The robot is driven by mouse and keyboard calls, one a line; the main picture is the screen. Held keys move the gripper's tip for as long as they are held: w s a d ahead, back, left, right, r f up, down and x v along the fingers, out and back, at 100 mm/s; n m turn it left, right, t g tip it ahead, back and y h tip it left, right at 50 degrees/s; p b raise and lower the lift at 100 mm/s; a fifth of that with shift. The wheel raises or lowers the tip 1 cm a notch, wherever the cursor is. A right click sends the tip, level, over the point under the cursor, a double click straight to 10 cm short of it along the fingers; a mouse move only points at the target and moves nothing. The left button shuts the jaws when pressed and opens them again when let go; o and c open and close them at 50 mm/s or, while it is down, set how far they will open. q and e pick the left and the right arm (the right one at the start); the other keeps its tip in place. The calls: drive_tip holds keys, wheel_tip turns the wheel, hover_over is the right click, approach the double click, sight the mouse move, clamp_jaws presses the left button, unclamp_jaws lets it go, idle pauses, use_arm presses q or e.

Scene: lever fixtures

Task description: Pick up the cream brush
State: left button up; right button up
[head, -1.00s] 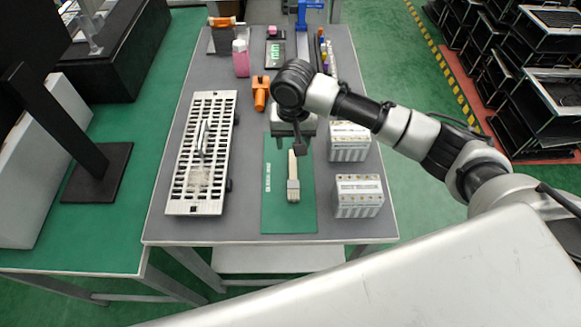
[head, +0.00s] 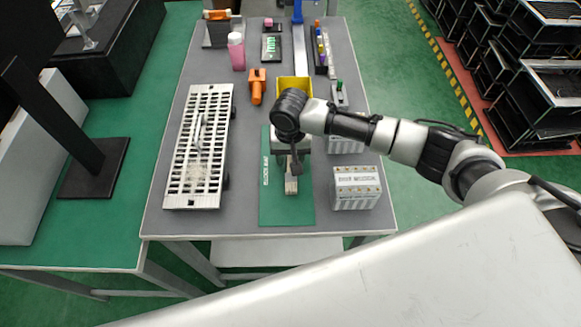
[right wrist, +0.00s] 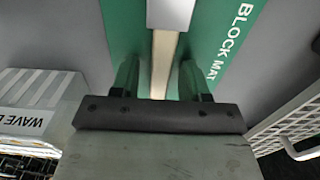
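The cream brush (head: 291,185) lies lengthwise on the green mat (head: 286,215); its far part is hidden under my right gripper in the head view. In the right wrist view the brush's pale handle (right wrist: 163,60) runs between the two fingers. My right gripper (right wrist: 158,82) is open over the brush, with one finger on each side and visible gaps to the handle. In the head view the right gripper (head: 292,160) points down at the mat. I cannot tell its exact height above the mat. My left gripper is not in view.
A white slatted rack (head: 200,150) stands left of the mat. A white box (head: 357,188) stands close on the right, with another behind it. A yellow bin (head: 295,85) and an orange tool (head: 257,85) lie farther back. The table's front strip is clear.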

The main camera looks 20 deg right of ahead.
clamp_jaws()
drive_tip(key=shift+r, duration=0.1)
